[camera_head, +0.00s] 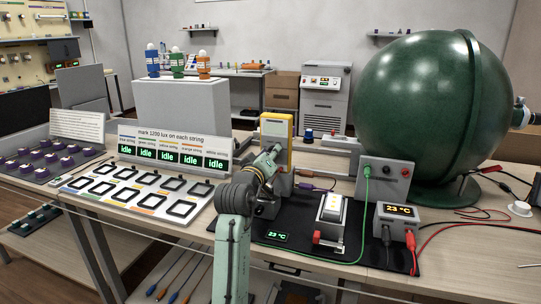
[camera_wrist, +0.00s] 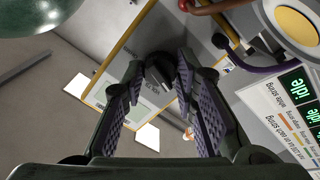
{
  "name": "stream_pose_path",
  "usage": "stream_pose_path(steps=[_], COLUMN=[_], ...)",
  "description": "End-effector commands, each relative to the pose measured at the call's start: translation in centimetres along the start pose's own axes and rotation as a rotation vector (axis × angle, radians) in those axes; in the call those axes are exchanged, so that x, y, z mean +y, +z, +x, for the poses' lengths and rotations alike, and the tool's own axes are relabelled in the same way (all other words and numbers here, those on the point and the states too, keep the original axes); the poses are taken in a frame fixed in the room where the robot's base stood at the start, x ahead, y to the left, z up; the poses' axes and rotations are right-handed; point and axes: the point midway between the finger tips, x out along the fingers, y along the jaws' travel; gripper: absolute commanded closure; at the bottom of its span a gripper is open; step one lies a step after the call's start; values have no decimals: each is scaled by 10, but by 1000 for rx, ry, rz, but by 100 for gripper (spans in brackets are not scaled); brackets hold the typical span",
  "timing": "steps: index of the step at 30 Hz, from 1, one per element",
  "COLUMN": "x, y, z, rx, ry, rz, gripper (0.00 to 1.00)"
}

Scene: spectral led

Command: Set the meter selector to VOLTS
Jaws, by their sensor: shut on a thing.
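The yellow-edged meter (camera_head: 277,143) stands upright near the middle of the bench in the head view, with a pale front. In the wrist view its face (camera_wrist: 128,72) fills the centre, tilted in the picture. The dark round selector knob (camera_wrist: 160,76) sits on that face between my fingertips. My gripper (camera_head: 272,156) is at the front of the meter, and in the wrist view the patterned finger pads (camera_wrist: 162,66) close around the knob. The dial lettering is too small and partly hidden, so I cannot read which setting the knob points at.
A large green sphere (camera_head: 420,100) stands to the right. A grey box with a green lead (camera_head: 384,179) and a small readout box (camera_head: 397,216) are right of the arm. A panel with several idle displays (camera_head: 167,155) and square frames lies left. Loose cables cross the right side.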

Motion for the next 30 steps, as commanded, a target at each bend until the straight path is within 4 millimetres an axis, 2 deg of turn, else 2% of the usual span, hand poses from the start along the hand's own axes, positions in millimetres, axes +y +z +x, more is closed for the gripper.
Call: stream_pose_path(steps=[8, 14, 30], x=[0, -1, -1], y=[0, 1, 2], z=[0, 0, 0], rx=[0, 0, -1], ry=[0, 0, 0], rz=[15, 91, 543], gripper=[100, 100, 100])
